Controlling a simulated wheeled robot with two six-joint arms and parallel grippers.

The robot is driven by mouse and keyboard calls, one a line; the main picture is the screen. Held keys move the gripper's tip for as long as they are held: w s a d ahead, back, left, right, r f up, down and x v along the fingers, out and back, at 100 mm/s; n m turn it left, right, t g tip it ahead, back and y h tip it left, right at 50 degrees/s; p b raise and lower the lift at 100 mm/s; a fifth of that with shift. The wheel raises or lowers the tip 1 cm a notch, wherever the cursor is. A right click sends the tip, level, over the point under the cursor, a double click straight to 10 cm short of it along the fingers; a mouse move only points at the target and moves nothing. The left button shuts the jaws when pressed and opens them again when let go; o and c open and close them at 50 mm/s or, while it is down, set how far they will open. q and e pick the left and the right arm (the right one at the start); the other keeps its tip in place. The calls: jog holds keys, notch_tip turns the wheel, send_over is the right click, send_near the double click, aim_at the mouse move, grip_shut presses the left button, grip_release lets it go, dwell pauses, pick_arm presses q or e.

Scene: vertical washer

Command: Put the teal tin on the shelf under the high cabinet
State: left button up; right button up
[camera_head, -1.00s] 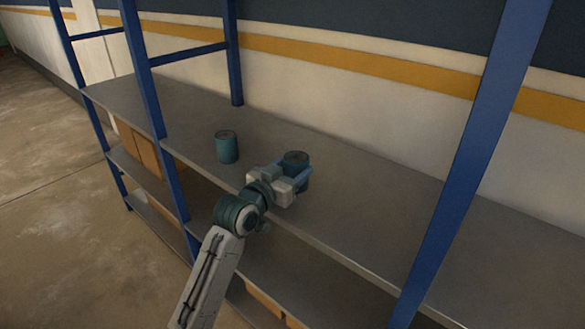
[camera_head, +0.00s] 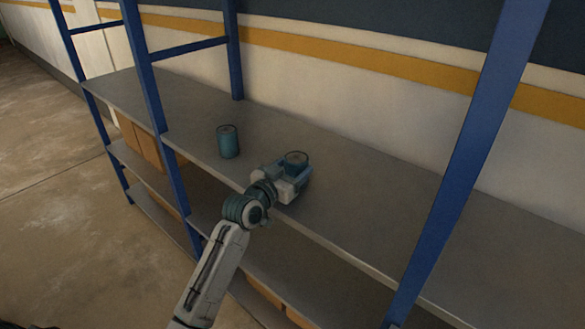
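One teal tin (camera_head: 296,159) stands on the top grey shelf board (camera_head: 380,190) of a blue-framed rack. My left gripper (camera_head: 292,174) is at this tin from the front, low beside its body, and hides most of it below the rim. Whether its fingers press on the tin is too small and covered to tell. A second, similar teal tin (camera_head: 228,142) stands upright on the same board, to the left and apart from the gripper. My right gripper is not in view. No high cabinet shows.
Blue rack posts rise at the left (camera_head: 152,85) and right (camera_head: 470,160). Brown boxes (camera_head: 145,147) sit on the lower shelf. The board is clear to the right of the gripper and at the far left. A wall stands behind.

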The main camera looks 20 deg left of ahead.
pick_arm(q)
jog(key=shift+o, duration=1.3)
jog(key=shift+r, duration=0.25)
jog(key=b+v, duration=0.1)
jog(key=v, duration=1.1)
